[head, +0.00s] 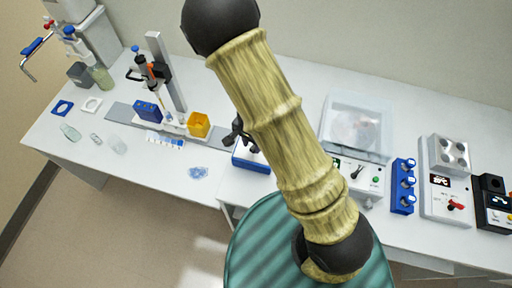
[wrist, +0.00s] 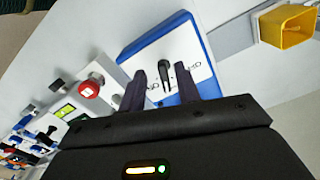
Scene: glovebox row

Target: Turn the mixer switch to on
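A blue box with a white top panel (wrist: 190,45) carries a black lever switch (wrist: 165,72), with small marks on either side that I cannot read. I take this lever to be the mixer switch. In the wrist view my gripper (wrist: 160,73) is open, with its two dark fingers pointing at the panel, one on each side of the lever. I see no clear contact. In the head view the gripper (head: 238,134) is over the blue box (head: 250,162), and my arm hides much of the box and the lever.
A device with a clear lid (head: 356,125) stands to the right, with a lever and green button on its front. A yellow bin (head: 198,125) and a stand are to the left.

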